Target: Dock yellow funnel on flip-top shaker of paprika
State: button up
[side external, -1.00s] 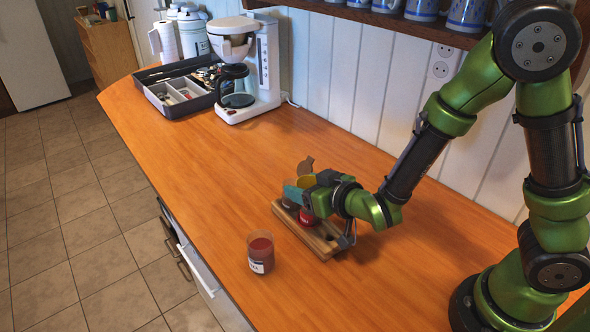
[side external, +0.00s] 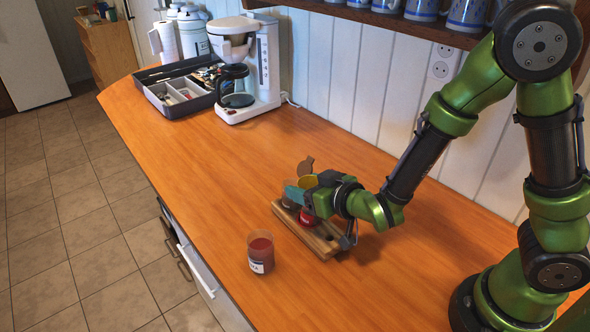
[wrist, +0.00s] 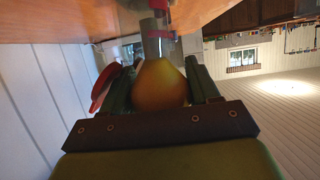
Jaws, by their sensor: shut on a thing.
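My gripper (side external: 300,190) is shut on the yellow funnel (side external: 309,182), just above the wooden board. In the wrist view the funnel (wrist: 160,86) sits between the two fingers, its narrow end toward a clear grey container (wrist: 158,42). Whether they touch cannot be told. A red-topped container (side external: 307,215) and a darker one (side external: 289,203) stand on the board, partly hidden by my gripper. A clear jar of reddish powder (side external: 261,249) with a white label stands apart in front; the label is too small to read fully.
The wooden board (side external: 325,246) lies under my gripper. A brown upright piece (side external: 305,166) shows behind the funnel. A coffee maker (side external: 262,60) and a grey utensil tray (side external: 172,108) stand at the back. The counter between is clear.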

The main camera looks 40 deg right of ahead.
jog(key=shift+s+d+f, duration=0.15)
jog(key=shift+s, duration=0.05)
dwell(0.3)
jog(key=shift+w+r, duration=0.1)
jog(key=shift+r, duration=0.65)
jog(key=shift+w, duration=0.15)
dwell(0.4)
jog(key=shift+f, duration=1)
jog(key=shift+r, duration=0.25)
jog(key=shift+r, duration=0.65)
dwell(0.6)
jog(key=shift+f, duration=0.7)
